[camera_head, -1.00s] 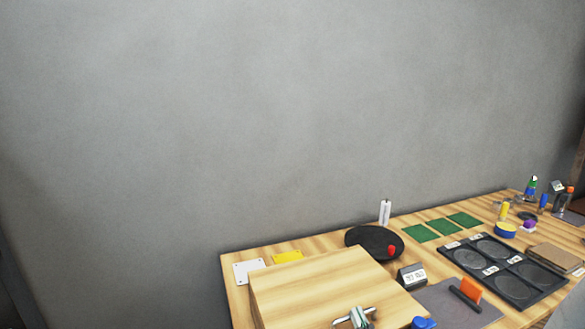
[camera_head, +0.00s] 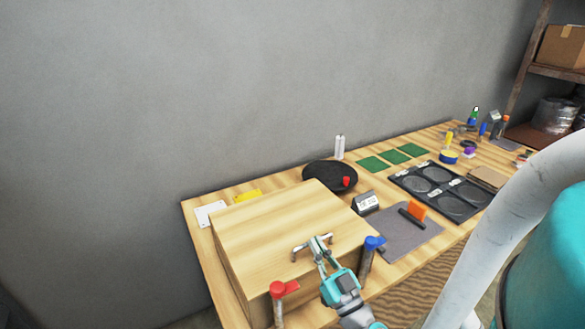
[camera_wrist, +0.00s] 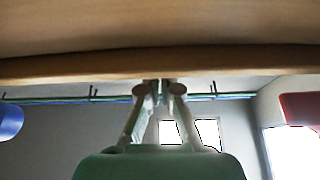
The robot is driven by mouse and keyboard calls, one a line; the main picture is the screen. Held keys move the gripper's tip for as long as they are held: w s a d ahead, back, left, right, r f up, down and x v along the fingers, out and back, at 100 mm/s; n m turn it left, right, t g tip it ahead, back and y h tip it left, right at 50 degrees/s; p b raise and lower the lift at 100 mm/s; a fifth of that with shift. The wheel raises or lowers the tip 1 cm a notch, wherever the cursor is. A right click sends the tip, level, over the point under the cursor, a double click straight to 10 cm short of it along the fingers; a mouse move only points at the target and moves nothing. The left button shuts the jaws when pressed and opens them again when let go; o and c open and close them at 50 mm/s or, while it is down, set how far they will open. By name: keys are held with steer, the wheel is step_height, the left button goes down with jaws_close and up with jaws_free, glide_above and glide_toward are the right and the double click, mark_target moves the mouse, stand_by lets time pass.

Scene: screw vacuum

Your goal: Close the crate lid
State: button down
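The wooden crate (camera_head: 250,285) stands at the front left of the bench. Its pale wooden lid (camera_head: 270,215) lies flat over it, and I make out no gap under the lid's edge. A metal bar handle (camera_head: 299,253) sits on the lid near the front edge. My gripper (camera_head: 318,241) reaches in from the front with its fingertips at the handle. In the wrist view my gripper (camera_wrist: 160,86) has its fingertips close together at the lid's edge (camera_wrist: 70,67). The handle is hidden there, and I see nothing held between the fingers.
A red-topped post (camera_head: 284,288) and a blue-topped post (camera_head: 372,245) stand on either side of my gripper. A black round plate (camera_head: 322,175), a label stand (camera_head: 366,202), a grey mat (camera_head: 405,240) and a black tray (camera_head: 440,190) lie to the right.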

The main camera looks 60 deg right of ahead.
step_height(320, 180, up, 10)
stand_by(0.6)
